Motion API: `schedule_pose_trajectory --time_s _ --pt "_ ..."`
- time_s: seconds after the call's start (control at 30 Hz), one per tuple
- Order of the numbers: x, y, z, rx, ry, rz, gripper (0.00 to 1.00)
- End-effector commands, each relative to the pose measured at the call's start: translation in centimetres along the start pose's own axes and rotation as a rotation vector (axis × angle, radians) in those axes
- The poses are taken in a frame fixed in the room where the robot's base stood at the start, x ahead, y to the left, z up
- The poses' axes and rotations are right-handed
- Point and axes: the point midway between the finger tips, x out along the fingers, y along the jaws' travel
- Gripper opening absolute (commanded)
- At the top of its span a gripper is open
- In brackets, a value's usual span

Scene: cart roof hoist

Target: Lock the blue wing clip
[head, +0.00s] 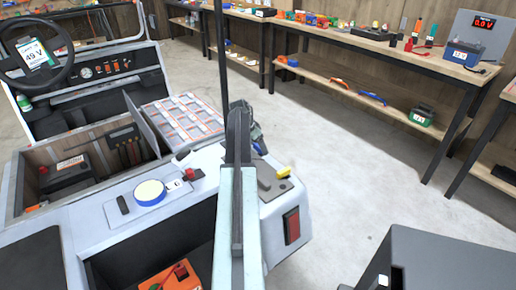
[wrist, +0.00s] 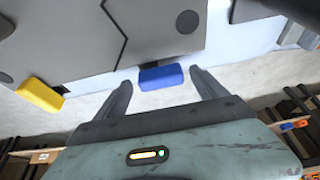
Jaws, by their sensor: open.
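The blue wing clip (wrist: 161,77) shows in the wrist view, at the edge of the grey panel, on a dark mount. My gripper (wrist: 162,80) is open, one finger on each side of the clip in the picture. Gaps show between the clip and both fingers; I cannot tell whether the fingertips reach its depth. A yellow clip (wrist: 40,95) sits left along the same edge and also shows in the head view (head: 283,171). In the head view my gripper (head: 257,142) is at the cart's far right edge, partly behind my arm.
A workbench (head: 380,50) stands behind.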

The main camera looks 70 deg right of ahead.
Motion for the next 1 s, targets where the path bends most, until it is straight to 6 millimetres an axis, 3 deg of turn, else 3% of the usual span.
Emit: schedule_pose_trajectory --time_s 0.07,0.27,0.3,0.67,1.0 --pt "-0.1 0.0 0.0 0.000 0.000 0.000 0.76" --pt "-0.1 0.0 0.0 0.000 0.000 0.001 0.21" --pt "0.3 -0.9 -0.9 -0.001 0.000 0.001 0.20" --pt "-0.2 0.1 0.4 -0.067 -0.001 -0.026 0.20" --pt "-0.4 0.6 0.9 -0.312 -0.005 -0.125 0.20"
